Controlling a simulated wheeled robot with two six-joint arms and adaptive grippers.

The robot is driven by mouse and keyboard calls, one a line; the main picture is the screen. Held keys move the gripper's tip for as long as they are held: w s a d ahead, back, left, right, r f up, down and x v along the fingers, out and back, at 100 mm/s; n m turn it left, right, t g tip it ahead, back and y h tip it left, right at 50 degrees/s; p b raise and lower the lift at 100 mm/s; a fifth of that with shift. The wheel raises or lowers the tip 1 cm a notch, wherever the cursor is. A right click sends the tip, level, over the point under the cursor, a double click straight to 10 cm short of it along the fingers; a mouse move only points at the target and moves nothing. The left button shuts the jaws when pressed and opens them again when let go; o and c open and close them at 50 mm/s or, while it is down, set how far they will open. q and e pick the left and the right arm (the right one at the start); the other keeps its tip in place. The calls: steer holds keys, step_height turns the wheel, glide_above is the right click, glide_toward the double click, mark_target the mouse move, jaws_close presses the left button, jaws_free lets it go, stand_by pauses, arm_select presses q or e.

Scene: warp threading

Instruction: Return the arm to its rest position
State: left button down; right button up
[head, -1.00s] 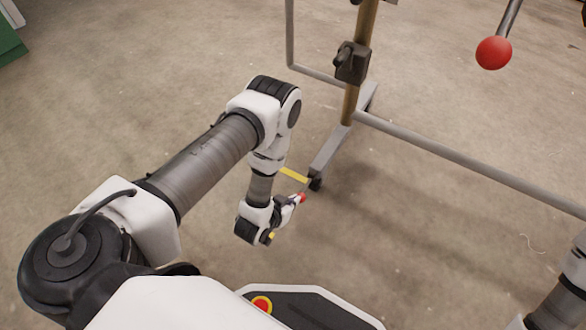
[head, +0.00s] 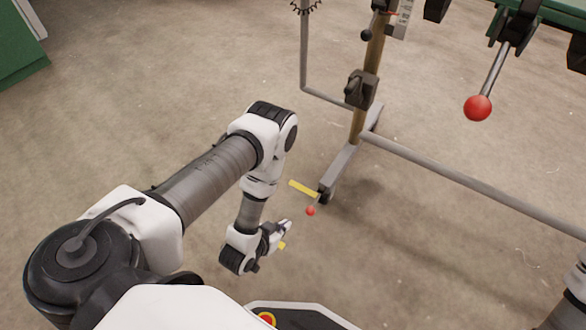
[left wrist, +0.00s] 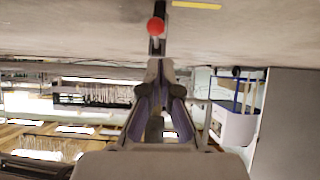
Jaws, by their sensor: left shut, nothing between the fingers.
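My left arm comes in from the left in the head view, bent at the elbow with its forearm hanging down. Its left gripper (head: 284,229) is above the concrete floor, shut and empty, a little apart from a small red ball (head: 310,211) near the stand's foot. In the left wrist view the left gripper (left wrist: 158,70) shows its fingers together. The red ball (left wrist: 156,26) appears just beyond the fingertips there. A piece of my right arm shows at the lower right edge of the head view, but its gripper is not in view.
A metal stand with a brass-coloured post (head: 368,85) and a long grey crossbar (head: 470,180) stands right of my left arm. A larger red ball knob (head: 478,108) hangs on a lever at upper right. A yellow strip (head: 304,189) lies near the stand's foot. Open floor lies left.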

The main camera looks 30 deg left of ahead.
arm_select(q)
steer(key=shift+s+r, duration=0.3)
steer(key=shift+s, duration=0.5)
steer(key=w+d+r, duration=0.2)
steer(key=w+r, duration=0.4)
steer(key=r, duration=0.3)
steer(key=s+f+g, duration=0.2)
steer(key=s+g, duration=0.9)
steer(key=s, duration=0.8)
step_height(320, 180, up, 38)
steer(key=p, duration=3.8)
steer(key=shift+a+n+y, duration=0.25)
steer(key=shift+n+y, duration=0.15)
steer(key=shift+s, duration=0.25)
